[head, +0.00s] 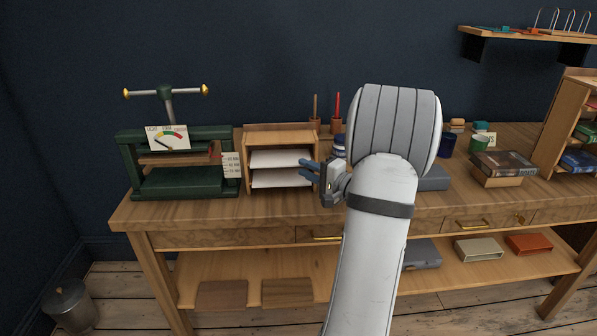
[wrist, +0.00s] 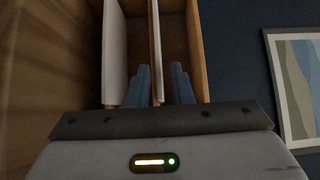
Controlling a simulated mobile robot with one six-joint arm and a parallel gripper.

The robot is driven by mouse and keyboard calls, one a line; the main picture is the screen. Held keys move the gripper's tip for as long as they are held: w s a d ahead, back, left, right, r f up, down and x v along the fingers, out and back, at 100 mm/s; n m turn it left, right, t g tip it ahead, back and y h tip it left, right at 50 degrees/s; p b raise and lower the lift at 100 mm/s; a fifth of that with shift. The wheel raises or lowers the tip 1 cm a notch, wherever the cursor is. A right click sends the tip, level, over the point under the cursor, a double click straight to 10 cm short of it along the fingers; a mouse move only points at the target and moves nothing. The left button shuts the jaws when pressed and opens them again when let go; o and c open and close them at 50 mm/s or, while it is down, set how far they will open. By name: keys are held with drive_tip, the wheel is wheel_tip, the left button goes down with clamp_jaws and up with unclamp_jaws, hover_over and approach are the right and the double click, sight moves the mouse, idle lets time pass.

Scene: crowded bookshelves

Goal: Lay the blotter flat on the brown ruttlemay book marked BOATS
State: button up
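My gripper (head: 302,169) is at the front of a small wooden rack (head: 280,138) on the desk. Its blue fingers are apart. White blotter-like sheets lie in the rack, an upper one (head: 280,158) and a lower one (head: 278,178). In the wrist view the fingers (wrist: 160,66) straddle the edge of the upper sheet (wrist: 155,30), with a gap visible on one side. The lower sheet (wrist: 115,50) is outside the fingers. A book with a dark pictured cover (head: 506,162) lies flat at the desk's right; I cannot read BOATS on it.
A green press (head: 180,180) stands just left of the rack. A wooden shelf unit (head: 556,125) is right of the dark-covered book. My arm hides the desk's middle.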

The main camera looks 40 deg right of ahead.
drive_tip(key=shift+w, duration=0.2)
clamp_jaws()
idle(0.3)
idle(0.4)
wheel_tip(320, 180, up, 3)
drive_tip(key=shift+f+p, duration=0.2)
drive_tip(key=shift+p, duration=0.1)
drive_tip(key=shift+s, duration=0.1)
drive_tip(key=s+d+r, duration=0.1)
drive_tip(key=s+r, duration=0.1)
drive_tip(key=s, duration=0.4)
drive_tip(key=s+d+r, duration=0.2)
drive_tip(key=s+r, duration=0.1)
drive_tip(key=s, duration=0.4)
drive_tip(key=shift+s+b, duration=0.2)
drive_tip(key=shift+b, duration=0.15)
